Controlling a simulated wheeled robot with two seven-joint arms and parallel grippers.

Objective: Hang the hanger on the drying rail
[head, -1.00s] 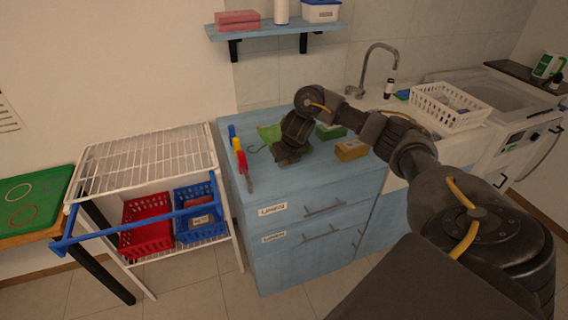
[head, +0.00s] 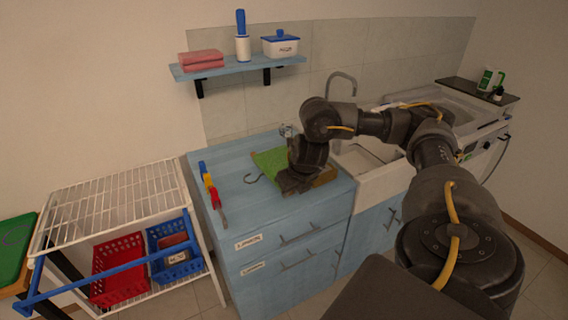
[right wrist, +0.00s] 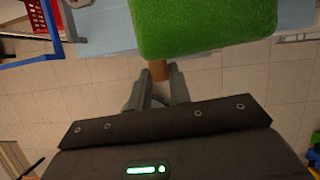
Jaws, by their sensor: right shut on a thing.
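A hanger with a green cloth (head: 271,161) over it shows above the blue cabinet top in the head view, its dark hook (head: 253,179) pointing left. My right gripper (head: 292,184) is at its near side and hides part of it. In the right wrist view the gripper (right wrist: 157,74) is shut on a brown piece of the hanger (right wrist: 158,68), with the green cloth (right wrist: 205,25) just beyond. The blue drying rail (head: 120,268) runs along the front of the white wire rack at left. My left gripper is out of view.
Red (head: 117,268) and blue (head: 174,250) baskets sit under the wire rack's top (head: 115,205). A red, yellow and blue tool (head: 212,190) lies on the cabinet top (head: 232,217) between rack and hanger. A shelf (head: 238,66) hangs above; the sink (head: 365,160) is at right.

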